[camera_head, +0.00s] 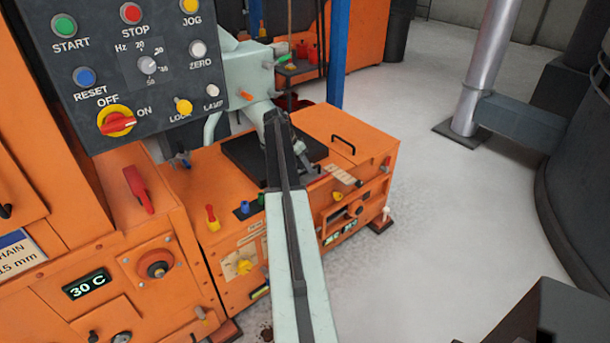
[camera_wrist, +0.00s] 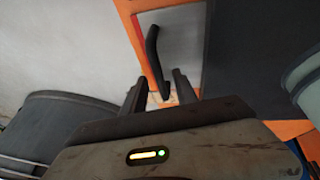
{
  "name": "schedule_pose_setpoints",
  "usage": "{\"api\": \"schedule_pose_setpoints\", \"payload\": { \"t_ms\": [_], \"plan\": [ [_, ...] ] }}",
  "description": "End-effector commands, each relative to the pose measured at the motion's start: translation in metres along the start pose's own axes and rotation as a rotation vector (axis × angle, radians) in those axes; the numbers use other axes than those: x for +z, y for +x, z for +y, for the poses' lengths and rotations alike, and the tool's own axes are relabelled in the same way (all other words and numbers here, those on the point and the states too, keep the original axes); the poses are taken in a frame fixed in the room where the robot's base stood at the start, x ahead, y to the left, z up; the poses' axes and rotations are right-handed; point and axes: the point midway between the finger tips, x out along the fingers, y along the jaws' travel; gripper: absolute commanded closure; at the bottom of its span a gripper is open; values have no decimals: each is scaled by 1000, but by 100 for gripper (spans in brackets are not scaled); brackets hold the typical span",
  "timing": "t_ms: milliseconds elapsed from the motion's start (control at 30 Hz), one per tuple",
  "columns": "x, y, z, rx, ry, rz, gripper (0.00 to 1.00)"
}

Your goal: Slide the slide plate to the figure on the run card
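In the wrist view, my gripper (camera_wrist: 160,82) is open, with one dark finger on each side. A black bar handle (camera_wrist: 152,50) stands out ahead of it, and its lower end shows between the fingertips. I cannot tell whether they touch. Behind the handle is a grey plate (camera_wrist: 188,40) with a red edge on orange metal; it may be the slide plate, but I cannot be sure. In the head view, my arm reaches over the orange machine (camera_head: 240,180) and my fingers cannot be made out. No run card can be made out.
A control panel (camera_head: 130,60) with buttons fills the upper left. A "30 C" display (camera_head: 87,284) and a red lever (camera_head: 138,190) are at left. A black handle (camera_head: 343,143) and pale scale strip (camera_head: 340,174) are on the machine.

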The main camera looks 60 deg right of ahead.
Motion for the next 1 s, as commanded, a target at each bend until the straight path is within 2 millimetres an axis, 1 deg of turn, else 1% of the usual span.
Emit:
{"api": "schedule_pose_setpoints", "payload": {
  "t_ms": [33, 233, 267, 300, 367, 400, 1000],
  "plan": [
    [1, 6, -1, 0, 0, 0, 65],
    [-1, 3, 0, 0, 0, 0, 65],
    [-1, 3, 0, 0, 0, 0, 68],
    [-1, 3, 1, 0, 0, 0, 79],
    [-1, 3, 1, 0, 1, 0, 95],
    [-1, 3, 1, 0, 1, 0, 100],
    [-2, 4, 2, 1, 2, -1, 100]
  ]
}}
